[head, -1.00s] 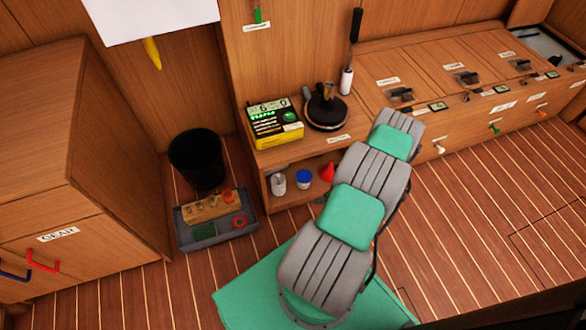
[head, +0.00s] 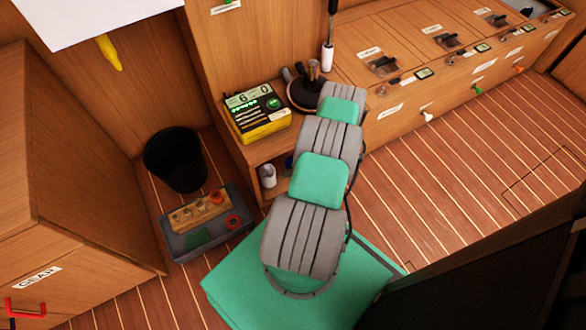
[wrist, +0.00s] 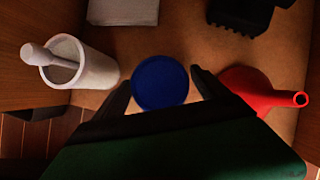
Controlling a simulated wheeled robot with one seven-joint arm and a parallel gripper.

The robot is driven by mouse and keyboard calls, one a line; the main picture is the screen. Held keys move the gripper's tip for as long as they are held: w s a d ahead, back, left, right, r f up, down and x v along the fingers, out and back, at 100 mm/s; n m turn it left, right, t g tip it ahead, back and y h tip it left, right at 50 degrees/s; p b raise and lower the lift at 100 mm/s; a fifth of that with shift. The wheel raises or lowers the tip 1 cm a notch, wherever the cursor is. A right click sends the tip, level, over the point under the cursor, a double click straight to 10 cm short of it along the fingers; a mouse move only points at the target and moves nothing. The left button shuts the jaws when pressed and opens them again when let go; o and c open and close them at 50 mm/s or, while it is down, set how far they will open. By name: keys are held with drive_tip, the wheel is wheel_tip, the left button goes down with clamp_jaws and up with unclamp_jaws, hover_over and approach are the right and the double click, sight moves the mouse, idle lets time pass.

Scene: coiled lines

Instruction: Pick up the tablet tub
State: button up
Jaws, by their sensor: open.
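The tablet tub (wrist: 160,82) shows in the wrist view as a round blue lid seen from above; its sides are hidden. My gripper (wrist: 162,86) is open, with one dark finger on each side of the lid. I cannot tell whether the fingers touch it or how far down they reach. In the head view, only a sliver of the blue tub (head: 288,162) shows on the low shelf, beside my arm. My gripper is hidden behind my arm there.
A white cup with a pestle (wrist: 84,66) stands left of the tub, and a red funnel (wrist: 258,91) lies close on the right. A pale block (wrist: 123,11) and a black object (wrist: 252,14) are at the top.

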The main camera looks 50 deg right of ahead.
drive_tip(key=shift+c, duration=0.3)
drive_tip(key=c, duration=1.3)
